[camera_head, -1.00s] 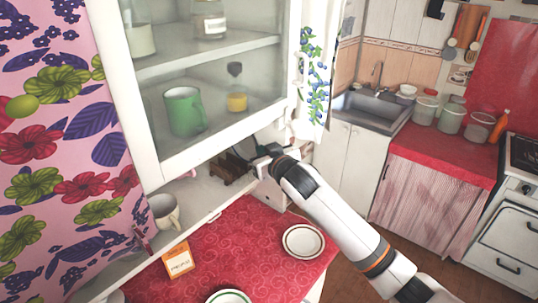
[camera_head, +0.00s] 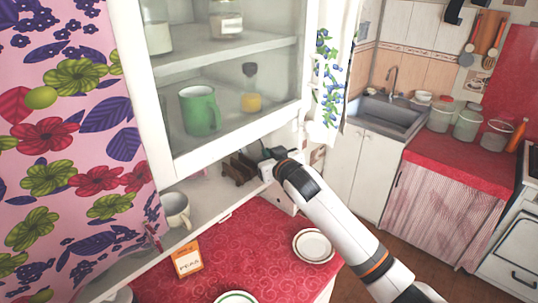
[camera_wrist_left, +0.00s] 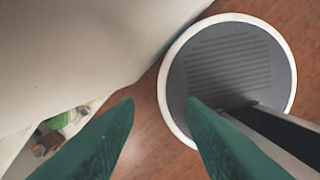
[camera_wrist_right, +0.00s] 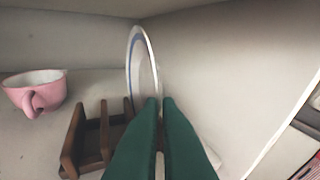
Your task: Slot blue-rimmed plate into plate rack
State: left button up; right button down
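The blue-rimmed plate (camera_wrist_right: 139,62) stands nearly on edge in the right wrist view, its lower part running down to my fingertips. My right gripper (camera_wrist_right: 160,103) is closed on it with a narrow gap between the green fingers. The brown wooden plate rack (camera_wrist_right: 98,140) stands just left of the fingers, and the plate is beside it, apart from its slots. In the head view, the right gripper (camera_head: 272,155) reaches into the cabinet's lower niche beside the rack (camera_head: 238,168); the plate cannot be made out there. My left gripper (camera_wrist_left: 158,103) is open and empty, outside the head view.
A pink cup (camera_wrist_right: 36,92) stands left of the rack. A cream mug (camera_head: 176,209) sits at the niche's near end. The red counter holds a dark-rimmed plate (camera_head: 313,246), a green-rimmed plate (camera_head: 237,297) and an orange peas box (camera_head: 187,260). The glass-fronted cabinet (camera_head: 235,135) hangs above.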

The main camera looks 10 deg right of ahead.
jog(key=c, duration=1.6)
grip_release()
jog(key=shift+o, duration=0.2)
jog(key=shift+f, duration=0.1)
